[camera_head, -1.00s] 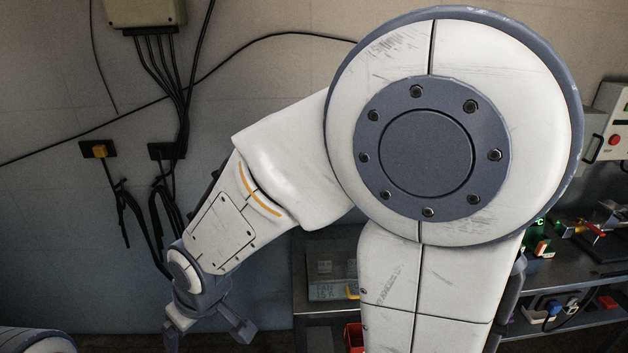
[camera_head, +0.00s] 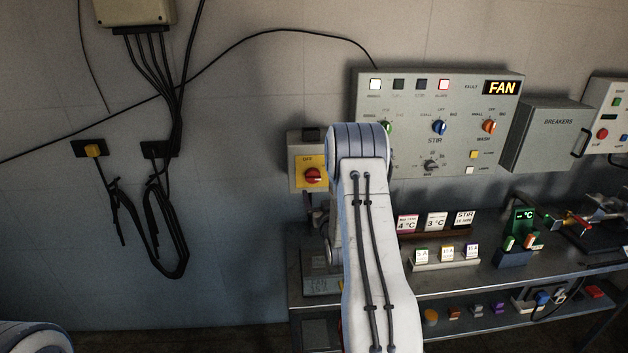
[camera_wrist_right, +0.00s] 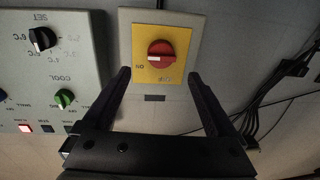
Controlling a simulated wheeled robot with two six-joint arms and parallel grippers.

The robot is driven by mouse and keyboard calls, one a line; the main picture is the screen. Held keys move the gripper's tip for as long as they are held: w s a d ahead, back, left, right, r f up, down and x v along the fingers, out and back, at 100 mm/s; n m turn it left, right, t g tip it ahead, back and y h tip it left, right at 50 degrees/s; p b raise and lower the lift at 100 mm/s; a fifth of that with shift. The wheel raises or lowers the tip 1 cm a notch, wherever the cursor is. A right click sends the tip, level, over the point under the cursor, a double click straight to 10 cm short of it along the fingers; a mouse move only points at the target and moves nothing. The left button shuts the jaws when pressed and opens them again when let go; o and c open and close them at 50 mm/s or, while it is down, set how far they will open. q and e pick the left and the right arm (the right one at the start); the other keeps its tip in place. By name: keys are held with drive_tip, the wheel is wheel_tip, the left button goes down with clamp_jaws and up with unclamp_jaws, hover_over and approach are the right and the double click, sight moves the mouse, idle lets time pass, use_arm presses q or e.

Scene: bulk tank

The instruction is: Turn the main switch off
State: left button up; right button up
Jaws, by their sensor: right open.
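The main switch is a red rotary knob (camera_head: 313,176) on a yellow plate in a grey box on the wall, left of the control panel. In the right wrist view, upside down, the red knob (camera_wrist_right: 161,53) has its bar roughly level, in line with the ON mark at its side; the OFF mark is a quarter turn away. My right gripper (camera_wrist_right: 160,78) is open and empty, its two fingers apart on either side below the knob, not visibly touching it. In the head view my right arm hides most of that gripper. My left gripper is out of view.
The control panel (camera_head: 460,85) with knobs and a lit FAN sign is right of the switch, a breakers box (camera_head: 547,135) beyond it. Below is a metal bench (camera_head: 420,282) with cards and small parts. Cables (camera_head: 165,235) hang left; the wall between is clear.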

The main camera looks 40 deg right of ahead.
sight(314, 180)
drive_tip(key=p+x, duration=0.2)
drive_tip(key=x, duration=0.5)
drive_tip(key=shift+w+r, duration=0.1)
drive_tip(key=shift+w, duration=0.05)
drive_tip(key=shift+w+d, duration=0.25)
drive_tip(key=shift+w, duration=0.4)
